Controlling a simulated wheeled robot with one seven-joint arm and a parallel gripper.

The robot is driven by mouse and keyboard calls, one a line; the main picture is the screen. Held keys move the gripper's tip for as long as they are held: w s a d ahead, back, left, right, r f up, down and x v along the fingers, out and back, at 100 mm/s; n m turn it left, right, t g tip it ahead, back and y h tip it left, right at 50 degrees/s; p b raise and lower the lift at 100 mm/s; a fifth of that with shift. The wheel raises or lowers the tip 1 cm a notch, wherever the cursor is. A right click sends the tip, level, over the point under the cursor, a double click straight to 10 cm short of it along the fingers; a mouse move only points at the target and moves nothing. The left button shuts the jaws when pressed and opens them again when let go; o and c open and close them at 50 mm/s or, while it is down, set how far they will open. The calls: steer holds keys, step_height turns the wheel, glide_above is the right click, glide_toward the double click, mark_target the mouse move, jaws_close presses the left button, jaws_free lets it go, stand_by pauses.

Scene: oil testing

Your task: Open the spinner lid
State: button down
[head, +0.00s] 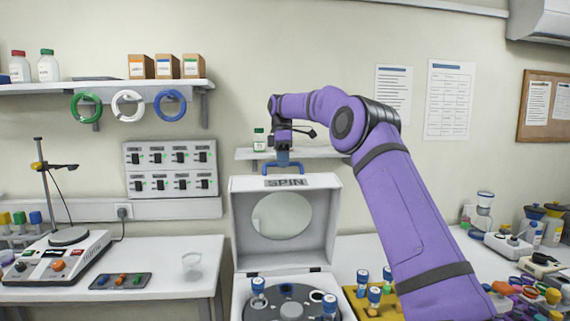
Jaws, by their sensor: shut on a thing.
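The spinner lid (239,212) is a white panel with a round window and the label SPIN. It stands raised, close to upright, behind the white spinner body (238,298). A blue handle (266,168) sits on the lid's top edge. My gripper (283,158) is at the top of the lid, shut on the blue handle. Its fingers are small in the picture. Inside the spinner is a dark rotor (285,297) with several blue-capped vials standing in it. The lower front of the spinner is cut off by the picture edge.
A hot plate with a stand (60,258) and a beaker (192,264) are on the left bench. A yellow rack (388,303) of blue-capped vials stands right of the spinner. A wall shelf (325,152) with a green-capped bottle (259,140) is behind my gripper.

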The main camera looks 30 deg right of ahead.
steer(key=shift+w+d+f, duration=0.25)
steer(key=shift+w+f, duration=0.05)
steer(key=shift+w, duration=0.4)
steer(key=shift+w+d+f, duration=0.2)
steer(key=shift+w+f, duration=0.1)
steer(key=shift+w, duration=0.4)
steer(key=c, duration=1.1)
jaws_free()
steer(key=shift+w+f, duration=0.1)
steer(key=shift+c, duration=0.2)
steer(key=shift+o, duration=0.2)
steer(key=shift+r, duration=0.2)
steer(key=s+a+r, duration=0.1)
steer(key=s+r, duration=0.1)
steer(key=s, duration=0.6)
steer(key=s+a+r, duration=0.1)
steer(key=s+r, duration=0.2)
steer(key=s, duration=0.5)
steer(key=shift+a, duration=0.3)
